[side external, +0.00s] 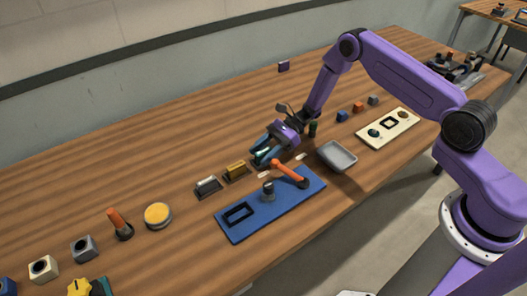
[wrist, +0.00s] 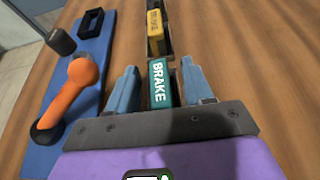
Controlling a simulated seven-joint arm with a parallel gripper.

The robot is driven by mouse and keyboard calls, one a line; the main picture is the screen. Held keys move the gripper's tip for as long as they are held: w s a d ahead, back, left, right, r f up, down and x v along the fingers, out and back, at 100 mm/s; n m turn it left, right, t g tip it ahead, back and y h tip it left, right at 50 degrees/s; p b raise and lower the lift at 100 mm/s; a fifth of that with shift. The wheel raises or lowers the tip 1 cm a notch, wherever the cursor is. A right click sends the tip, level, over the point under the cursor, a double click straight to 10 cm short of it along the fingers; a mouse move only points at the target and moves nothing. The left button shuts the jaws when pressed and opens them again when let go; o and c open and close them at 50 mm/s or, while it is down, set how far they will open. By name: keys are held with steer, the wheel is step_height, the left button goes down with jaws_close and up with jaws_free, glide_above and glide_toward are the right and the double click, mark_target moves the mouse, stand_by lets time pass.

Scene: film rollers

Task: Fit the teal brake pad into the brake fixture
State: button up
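The teal brake pad (wrist: 160,88), lettered BRAKE, lies between the two blue fingers of my gripper (wrist: 159,67) in the wrist view. A narrow gap shows on each side, so the fingers are open around it. In the side view the pad (side external: 262,155) is partly hidden by my gripper (side external: 257,156), low over the table. The blue board (side external: 283,213), apparently the brake fixture, has a black rectangular frame (side external: 238,214), a grey cylinder (side external: 268,190) and an orange lever (side external: 289,172). The frame also shows in the wrist view (wrist: 81,24), and looks empty.
A yellow pad (side external: 236,168) in a dark holder and a grey-white block (side external: 208,185) stand left of my gripper. A grey tray (side external: 337,157) and a cream board (side external: 388,129) are to the right.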

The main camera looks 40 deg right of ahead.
stand_by(0.3)
steer(key=v, duration=1.7)
steer(key=s+a+r+n+g+h, duration=0.35)
steer(key=s+a+r+n, duration=0.3)
steer(key=s, duration=0.25)
steer(key=s+a+r+n+g+h, duration=0.2)
steer(key=s+a+r+n+h, duration=0.3)
steer(key=s+n, duration=0.3)
steer(key=s+d+r+n+t+h, duration=0.2)
steer(key=s+n, duration=0.6)
steer(key=s, duration=0.1)
steer(key=s+d+r+n+t+h, duration=0.2)
steer(key=s+d+r+n+t, duration=0.1)
steer(key=s+n, duration=0.5)
steer(key=shift+s+d+t, duration=0.3)
steer(key=shift+s+t, duration=0.05)
steer(key=shift+s, duration=0.45)
steer(key=shift+r+h, duration=0.1)
steer(key=shift+h, duration=0.15)
